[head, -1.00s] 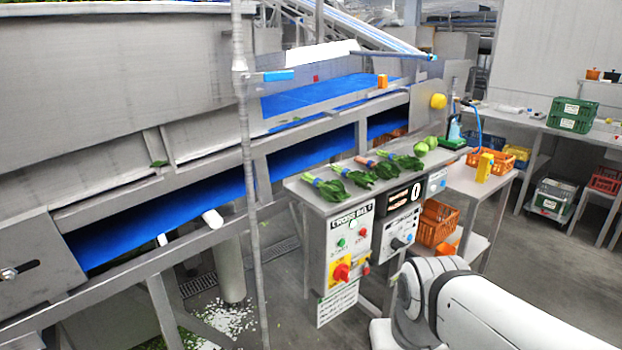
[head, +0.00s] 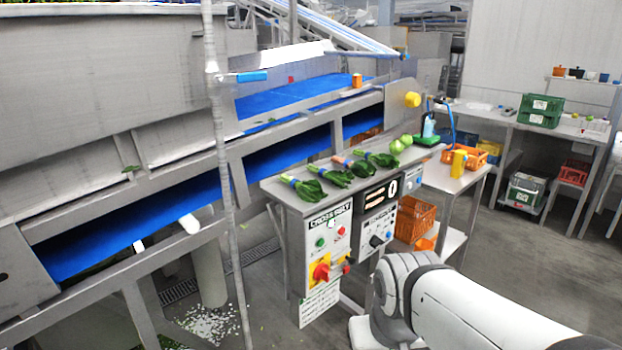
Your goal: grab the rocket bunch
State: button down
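Several leafy green bunches lie in a row on the narrow steel table (head: 275,188) above the control boxes. The nearest bunch (head: 308,188) has a blue band. Beside it lies a second bunch (head: 336,177). The third bunch (head: 362,169) shows a pinkish band at its stem end. The farthest bunch (head: 383,159) has a blue band. Which one is the rocket cannot be told at this size. My arm reaches in from the bottom right, apart from the table. My gripper is out of view.
Round green heads (head: 398,146) and a green scale or tray (head: 427,140) sit at the table's far end. Control panels (head: 328,233) hang on its front. A blue conveyor (head: 130,222) runs behind. Orange crates (head: 413,219) stand under a side table with a yellow object (head: 458,163).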

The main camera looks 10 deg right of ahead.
aim_at(340, 178)
jog(key=z, duration=2.3)
jog(key=i, duration=1.15)
jog(key=u, duration=3.45)
jog(key=i, duration=0.25)
jog(key=z, duration=0.1)
